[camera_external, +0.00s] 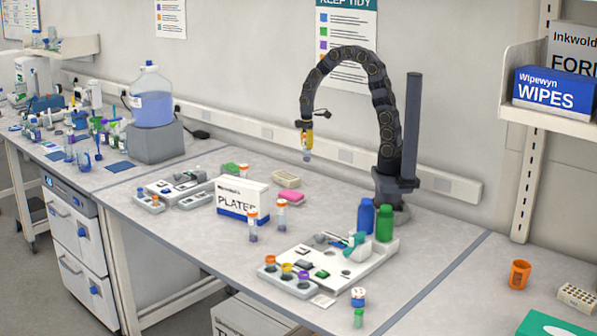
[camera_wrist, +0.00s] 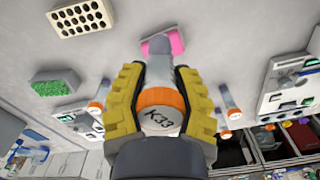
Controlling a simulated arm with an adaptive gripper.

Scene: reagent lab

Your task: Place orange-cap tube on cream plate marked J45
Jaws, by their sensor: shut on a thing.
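My gripper (camera_external: 307,138) is high above the bench, its yellow fingers shut on an orange-cap tube (camera_external: 307,155). In the wrist view my gripper (camera_wrist: 158,100) clasps the tube around its orange cap (camera_wrist: 160,118), whose top reads K33. The tube hangs clear of the bench, its body pointing down. A cream plate with dark wells (camera_external: 286,179) lies on the bench below, behind the white box; it also shows at the upper left of the wrist view (camera_wrist: 82,18). I cannot read a J45 mark on it. Other orange-cap tubes stand near the box (camera_external: 282,214).
A pink block (camera_external: 291,196) lies close to the cream plate, and a green block (camera_external: 230,168) to its left. The white PLATES box (camera_external: 242,198) stands in front. Blue (camera_external: 366,216) and green bottles (camera_external: 385,223) stand at the right.

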